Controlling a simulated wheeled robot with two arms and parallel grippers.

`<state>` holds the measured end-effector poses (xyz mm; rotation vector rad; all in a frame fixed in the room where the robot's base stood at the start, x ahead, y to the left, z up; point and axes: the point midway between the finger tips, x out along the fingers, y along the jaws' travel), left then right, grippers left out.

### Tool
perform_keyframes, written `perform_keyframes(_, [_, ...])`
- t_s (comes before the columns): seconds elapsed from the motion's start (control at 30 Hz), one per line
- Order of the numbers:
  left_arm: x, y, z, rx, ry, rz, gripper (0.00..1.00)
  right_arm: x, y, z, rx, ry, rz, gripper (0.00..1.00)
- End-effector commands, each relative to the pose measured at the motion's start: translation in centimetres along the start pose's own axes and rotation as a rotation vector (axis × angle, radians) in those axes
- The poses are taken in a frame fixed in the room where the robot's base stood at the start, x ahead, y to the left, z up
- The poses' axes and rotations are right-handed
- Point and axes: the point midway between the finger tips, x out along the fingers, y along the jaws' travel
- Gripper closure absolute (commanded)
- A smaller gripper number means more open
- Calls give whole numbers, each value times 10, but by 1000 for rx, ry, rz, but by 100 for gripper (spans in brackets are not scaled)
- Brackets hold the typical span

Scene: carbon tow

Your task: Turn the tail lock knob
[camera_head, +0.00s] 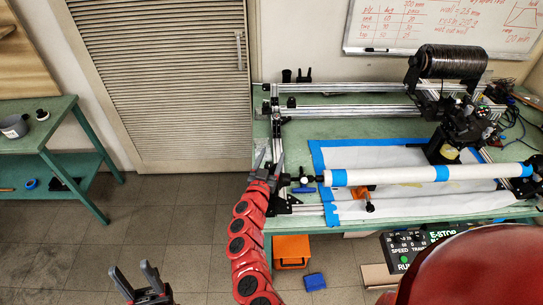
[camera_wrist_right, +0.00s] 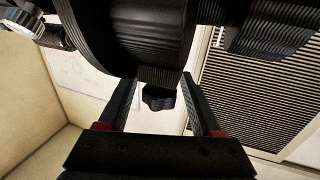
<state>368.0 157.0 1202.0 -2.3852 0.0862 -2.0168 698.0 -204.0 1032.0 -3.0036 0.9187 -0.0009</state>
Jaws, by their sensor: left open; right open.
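The tail lock knob (camera_wrist_right: 158,98) is a small black lobed knob under a dark round housing (camera_wrist_right: 135,40) in the right wrist view. My right gripper (camera_wrist_right: 158,95) is open, with one finger on each side of the knob; I cannot tell whether either finger touches it. In the head view my right gripper (camera_head: 271,156) is at the left end of the winding rig, beside the black tailstock parts (camera_head: 284,180). The knob cannot be made out clearly there. My left gripper (camera_head: 133,270) is open and empty, low over the floor, away from the rig.
A white tube with blue bands (camera_head: 395,176) spans the green bench (camera_head: 430,205) to the right of the tailstock. A blue handle (camera_head: 304,182) is close by. An orange bin (camera_head: 291,250) and a blue box (camera_head: 314,282) are on the floor. The left floor is clear.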

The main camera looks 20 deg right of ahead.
Motion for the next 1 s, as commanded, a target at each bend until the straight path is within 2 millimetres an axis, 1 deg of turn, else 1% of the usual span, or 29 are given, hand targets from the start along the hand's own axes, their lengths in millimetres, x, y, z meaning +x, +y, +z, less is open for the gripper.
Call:
perform_keyframes(0.3, [0,0,0,0,0,0,50,2,0,0,-1,0,0,34])
perform_keyframes(0.37, [0,0,0,0,0,0,50,2,0,0,-1,0,0,43])
perform_keyframes(0.5, [0,0,0,0,0,0,50,2,0,0,-1,0,0,68])
perform_keyframes(0.57, [0,0,0,0,0,0,50,2,0,0,-1,0,0,79])
perform_keyframes(0.6, [0,0,0,0,0,0,50,2,0,0,-1,0,0,86])
perform_keyframes(0.67, [0,0,0,0,0,0,50,2,0,0,-1,0,0,97])
perform_keyframes(0.7, [0,0,0,0,0,0,50,2,0,0,-1,0,0,100])
perform_keyframes(1.0, [-1,0,0,0,0,0,50,2,-1,0,-1,1,-10,100])
